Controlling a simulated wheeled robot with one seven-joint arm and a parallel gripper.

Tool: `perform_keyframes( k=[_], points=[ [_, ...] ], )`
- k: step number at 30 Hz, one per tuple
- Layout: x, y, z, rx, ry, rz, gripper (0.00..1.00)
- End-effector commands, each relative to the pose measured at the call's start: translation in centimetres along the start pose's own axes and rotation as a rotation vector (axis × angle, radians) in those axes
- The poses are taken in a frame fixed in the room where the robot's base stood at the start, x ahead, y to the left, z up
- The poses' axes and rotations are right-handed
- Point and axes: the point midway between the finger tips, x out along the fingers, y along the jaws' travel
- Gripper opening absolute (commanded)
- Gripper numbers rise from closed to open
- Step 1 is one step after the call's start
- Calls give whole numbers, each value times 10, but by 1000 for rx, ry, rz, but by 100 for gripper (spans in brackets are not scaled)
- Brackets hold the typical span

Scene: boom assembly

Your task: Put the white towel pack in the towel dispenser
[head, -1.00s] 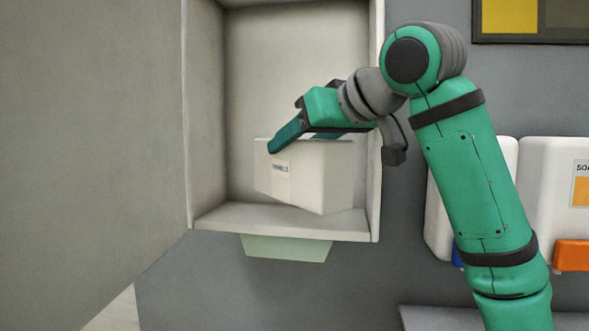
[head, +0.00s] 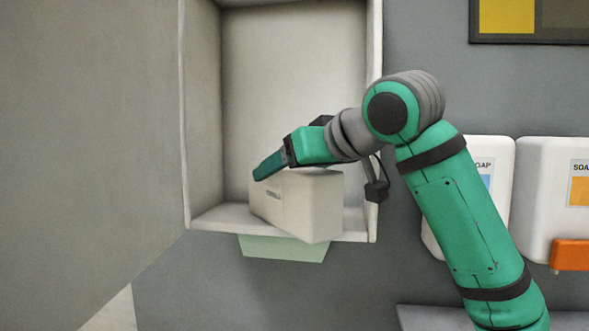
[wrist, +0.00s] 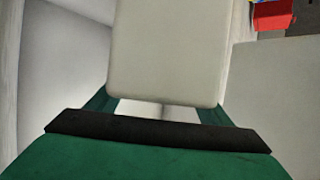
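The white towel pack (head: 297,209) is a pale box with dark lettering on its left face. It is low in the open towel dispenser (head: 231,216), turned at an angle. Its near lower corner reaches over the dispenser's front lip. My gripper (head: 268,166) comes in from the right, at the pack's top left part. In the wrist view the pack (wrist: 168,50) fills the space between my fingers (wrist: 165,108), which lie close along both its sides; the fingertips are hidden. The gripper appears shut on it. Whether the pack's underside touches the dispenser floor is hidden.
The dispenser's large door (head: 80,130) stands open on the left. Its right wall (head: 375,90) is close to my wrist. A pale green piece (head: 283,248) shows below the dispenser. White soap dispensers (head: 545,180) hang on the right. The upper dispenser space is empty.

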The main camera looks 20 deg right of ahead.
Motion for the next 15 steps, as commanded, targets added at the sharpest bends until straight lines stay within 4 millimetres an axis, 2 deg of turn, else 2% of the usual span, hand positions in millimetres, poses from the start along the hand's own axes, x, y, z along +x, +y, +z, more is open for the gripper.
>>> perform_keyframes(
  k=[10, 15],
  points=[
    [-5, 8, 0, 6, 0, 13, 73],
    [-25, 8, 0, 5, 2, 13, 73]
  ],
)
